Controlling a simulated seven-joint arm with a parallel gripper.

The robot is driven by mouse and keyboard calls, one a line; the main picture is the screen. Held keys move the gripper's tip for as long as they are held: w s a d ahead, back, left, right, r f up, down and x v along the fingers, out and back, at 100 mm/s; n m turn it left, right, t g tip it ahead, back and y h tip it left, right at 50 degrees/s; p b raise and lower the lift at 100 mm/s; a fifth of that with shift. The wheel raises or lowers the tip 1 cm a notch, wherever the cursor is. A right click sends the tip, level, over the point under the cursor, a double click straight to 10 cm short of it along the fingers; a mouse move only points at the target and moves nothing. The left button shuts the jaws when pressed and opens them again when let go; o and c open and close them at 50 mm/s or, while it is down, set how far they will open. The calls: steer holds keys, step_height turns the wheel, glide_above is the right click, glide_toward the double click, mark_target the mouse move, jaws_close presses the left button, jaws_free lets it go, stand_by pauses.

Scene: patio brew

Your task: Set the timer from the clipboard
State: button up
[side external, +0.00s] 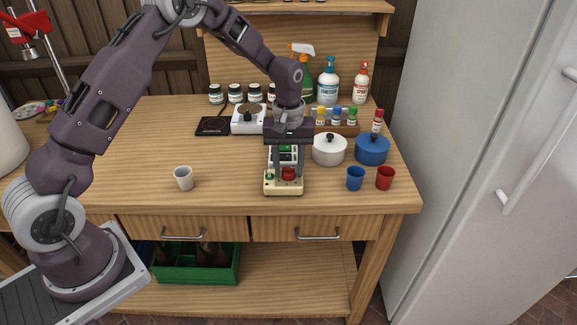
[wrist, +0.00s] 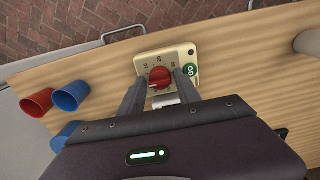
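The timer (side external: 283,187) is a cream box with a red knob (side external: 289,174) and a small green button, near the table's front edge. Gaps show between the fingers and the knob; contact is not clear. In the side view my gripper (side external: 288,172) partly hides what is behind it.
A white pot (side external: 329,149) and a blue pot (side external: 372,149) stand right of my gripper, with a blue cup (side external: 355,179) and a red cup (side external: 385,178) in front. A white cup (side external: 183,178) stands left. Bottles and jars line the back. The table's front left is mostly clear.

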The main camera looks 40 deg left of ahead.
steer(key=shift+f, duration=0.1)
steer(key=shift+c, duration=0.2)
jaws_close()
steer(key=shift+m, duration=0.3)
steer(key=m, duration=0.4)
steer(key=shift+m, duration=0.4)
steer(key=m, duration=0.4)
steer(key=shift+m, duration=0.3)
steer(key=m, duration=0.5)
steer(key=shift+m, duration=2.4)
